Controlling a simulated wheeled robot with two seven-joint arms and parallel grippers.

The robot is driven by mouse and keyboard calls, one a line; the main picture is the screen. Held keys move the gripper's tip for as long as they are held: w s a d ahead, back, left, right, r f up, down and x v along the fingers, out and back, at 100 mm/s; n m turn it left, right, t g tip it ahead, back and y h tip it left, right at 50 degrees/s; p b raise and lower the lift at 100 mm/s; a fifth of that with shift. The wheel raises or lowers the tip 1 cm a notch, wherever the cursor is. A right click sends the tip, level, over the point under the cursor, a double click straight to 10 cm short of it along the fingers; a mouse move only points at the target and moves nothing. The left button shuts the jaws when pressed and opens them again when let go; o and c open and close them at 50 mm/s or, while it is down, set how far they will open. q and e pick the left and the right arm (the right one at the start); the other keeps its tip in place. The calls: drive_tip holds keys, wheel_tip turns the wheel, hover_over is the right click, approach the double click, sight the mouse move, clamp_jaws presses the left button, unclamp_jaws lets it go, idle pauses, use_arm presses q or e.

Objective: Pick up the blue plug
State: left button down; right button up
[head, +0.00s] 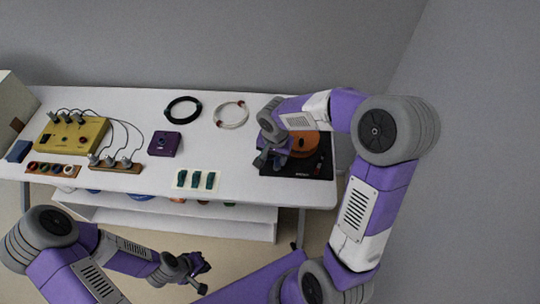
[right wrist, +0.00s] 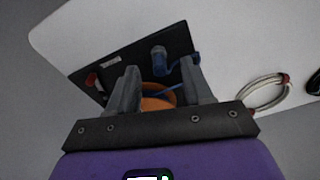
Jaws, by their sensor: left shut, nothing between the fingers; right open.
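A blue plug-like piece with a grey end (right wrist: 160,62) and a blue cable shows in the right wrist view, on a black mat (right wrist: 135,62). An orange round thing (right wrist: 155,102) lies nearer, partly hidden by my gripper; it also shows in the head view (head: 304,143). My right gripper (right wrist: 162,80) is open, with the blue piece in the gap beyond its fingertips. In the head view my right gripper (head: 268,158) is over the left part of the mat and hides much there; contact cannot be told. My left gripper (head: 203,276) is shut and empty, in front of the table.
The white table (head: 235,150) carries a yellow box (head: 72,138) with cables, a purple box (head: 165,143), a pale card with green pieces (head: 196,181), a black cable coil (head: 184,109) and a white one (head: 231,114). The table is clear between the purple box and the mat.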

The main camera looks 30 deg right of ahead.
sight(277, 159)
drive_tip(key=shift+w+d+r+m+h, duration=0.2)
drive_tip(key=shift+w+d+r, duration=0.1)
drive_tip(key=shift+d, duration=0.15)
drive_tip(key=shift+w+d+r+m+h, duration=0.2)
drive_tip(key=shift+w+d, duration=0.05)
drive_tip(key=shift+d, duration=0.2)
drive_tip(key=shift+s+f+b, duration=0.1)
drive_tip(key=shift+f+b, duration=0.45)
drive_tip(key=shift+f, duration=0.25)
drive_tip(key=f, duration=0.1)
drive_tip(key=f+b, duration=0.1)
drive_tip(key=f, duration=0.2)
drive_tip(key=shift+w+f+b, duration=0.2)
drive_tip(key=shift+w+b, duration=0.1)
drive_tip(key=shift+b, duration=0.05)
drive_tip(key=shift+w+d+f, duration=0.1)
drive_tip(key=shift+f, duration=0.3)
use_arm(q)
drive_tip(key=f, duration=0.3)
drive_tip(key=shift+w+f, duration=0.15)
drive_tip(key=shift+w, duration=0.15)
use_arm(e)
drive_tip(key=shift+r, duration=0.1)
drive_tip(key=shift+c, duration=0.4)
clamp_jaws()
